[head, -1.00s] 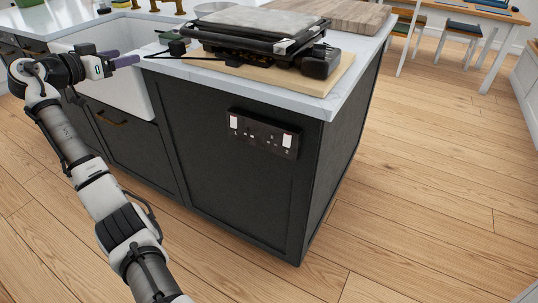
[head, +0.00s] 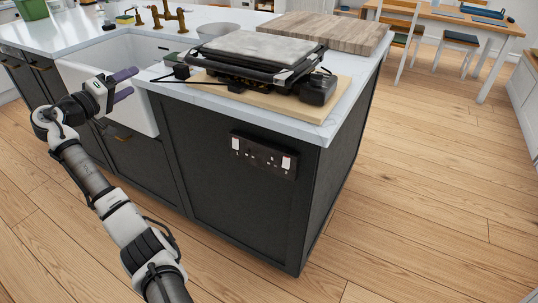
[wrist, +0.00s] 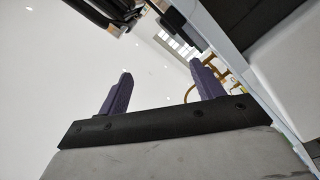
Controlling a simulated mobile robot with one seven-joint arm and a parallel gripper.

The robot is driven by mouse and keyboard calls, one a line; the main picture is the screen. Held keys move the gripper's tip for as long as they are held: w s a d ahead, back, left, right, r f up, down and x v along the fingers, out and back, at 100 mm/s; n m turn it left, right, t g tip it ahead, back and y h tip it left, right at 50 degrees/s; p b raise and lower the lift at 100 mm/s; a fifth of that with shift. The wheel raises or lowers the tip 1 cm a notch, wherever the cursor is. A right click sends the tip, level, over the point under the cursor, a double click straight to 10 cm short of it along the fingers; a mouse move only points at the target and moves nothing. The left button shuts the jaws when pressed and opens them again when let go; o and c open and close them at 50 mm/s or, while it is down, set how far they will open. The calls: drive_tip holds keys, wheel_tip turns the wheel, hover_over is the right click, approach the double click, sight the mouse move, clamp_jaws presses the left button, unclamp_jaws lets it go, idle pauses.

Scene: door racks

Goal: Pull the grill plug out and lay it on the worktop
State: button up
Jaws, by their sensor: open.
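The black grill plug (head: 181,72) lies on the white worktop (head: 175,87) near its front left edge, with a dark cable running right to the grill (head: 258,52). The double socket (head: 264,155) on the island's dark end panel has no plug in it. My gripper (head: 134,82) is open and empty, with purple fingers, left of the plug and apart from it, by the sink corner. In the wrist view my gripper's two fingers (wrist: 162,80) stand apart with nothing between them. A dark block at the top of that view may be the plug; I cannot tell.
The grill stands on a wooden board (head: 325,108). A larger wooden board (head: 330,32) and a grey bowl (head: 218,30) are behind it. The white sink (head: 130,108) and brass tap (head: 165,18) are at left. The floor (head: 420,200) at right is clear.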

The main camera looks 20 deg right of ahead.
drive_tip(key=s+d+n+p, duration=0.7)
drive_tip(key=s+p, duration=0.3)
drive_tip(key=p, duration=0.6)
drive_tip(key=shift+d+p, duration=0.3)
drive_tip(key=shift+d, duration=0.05)
drive_tip(key=shift+w, duration=0.1)
